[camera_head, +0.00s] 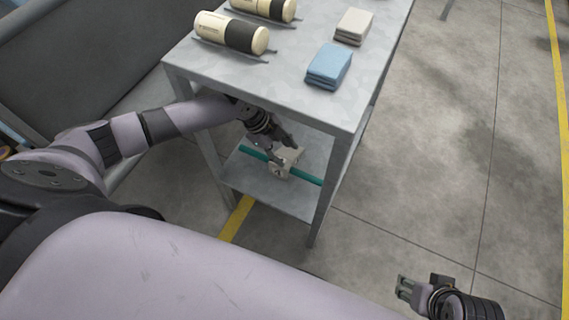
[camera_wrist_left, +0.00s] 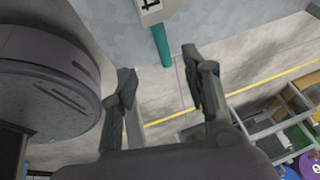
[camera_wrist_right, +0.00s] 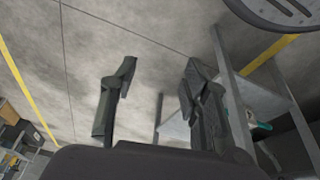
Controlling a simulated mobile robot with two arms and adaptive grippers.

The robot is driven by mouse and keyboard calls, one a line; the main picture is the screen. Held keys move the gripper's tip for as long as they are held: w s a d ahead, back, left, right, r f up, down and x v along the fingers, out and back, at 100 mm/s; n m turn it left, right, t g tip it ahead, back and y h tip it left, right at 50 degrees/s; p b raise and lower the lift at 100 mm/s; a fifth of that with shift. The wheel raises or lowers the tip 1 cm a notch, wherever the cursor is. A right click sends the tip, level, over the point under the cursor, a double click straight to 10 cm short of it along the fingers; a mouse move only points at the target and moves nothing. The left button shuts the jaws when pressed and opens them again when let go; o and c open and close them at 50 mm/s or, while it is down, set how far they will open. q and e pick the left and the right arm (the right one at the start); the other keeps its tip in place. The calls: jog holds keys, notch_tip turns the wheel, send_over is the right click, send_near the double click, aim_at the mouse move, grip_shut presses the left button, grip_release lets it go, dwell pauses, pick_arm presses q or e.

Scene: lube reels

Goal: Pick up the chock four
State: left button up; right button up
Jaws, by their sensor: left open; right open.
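The chock (camera_head: 288,160) is a small pale block with a dark marking on the lower shelf of the grey table. It sits at a teal bar or strip (camera_head: 310,177) that runs along the shelf. In the left wrist view the chock (camera_wrist_left: 151,10) shows at the top edge, partly cut off, with part of a dark numeral. My left gripper (camera_head: 279,150) is open at the chock, under the table top; whether it touches the chock I cannot tell. My right gripper (camera_head: 408,287) is open and empty over the floor, away from the table.
The table top (camera_head: 290,95) above the shelf carries two cream and black cylinders (camera_head: 232,33), a blue folded cloth (camera_head: 329,65) and a beige folded cloth (camera_head: 353,26). Table legs (camera_head: 325,195) stand around the shelf. The floor to the right is clear.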

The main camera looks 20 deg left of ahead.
pick_arm(q)
jog(key=b, duration=0.2)
send_near(302, 173)
jog(key=f, duration=0.2)
jog(key=x, duration=0.2)
jog(key=b+x, duration=0.1)
jog(key=x, duration=0.1)
jog(key=shift+d+r, duration=0.2)
jog(key=shift+d, duration=0.2)
jog(key=shift+w+d+f, duration=0.1)
jog(key=shift+d+f, duration=0.05)
jog(key=shift+f, duration=0.2)
jog(key=b+x, duration=0.2)
jog(key=x, duration=0.2)
jog(key=shift+f, duration=0.4)
pick_arm(e)
jog(key=w+a+r+t+y, duration=0.1)
jog(key=w+a+r+t, duration=0.1)
jog(key=w, duration=0.4)
jog(key=w+a+r+t+y, duration=0.1)
jog(key=w+a+r+t, duration=0.1)
jog(key=w+r+t, duration=0.2)
jog(key=w+t, duration=0.2)
jog(key=w, duration=0.1)
jog(key=shift+w+a+r+t, duration=0.25)
jog(key=shift+w+a+t, duration=0.05)
jog(key=shift+a, duration=0.05)
pick_arm(q)
jog(key=shift+c, duration=0.4)
grip_shut()
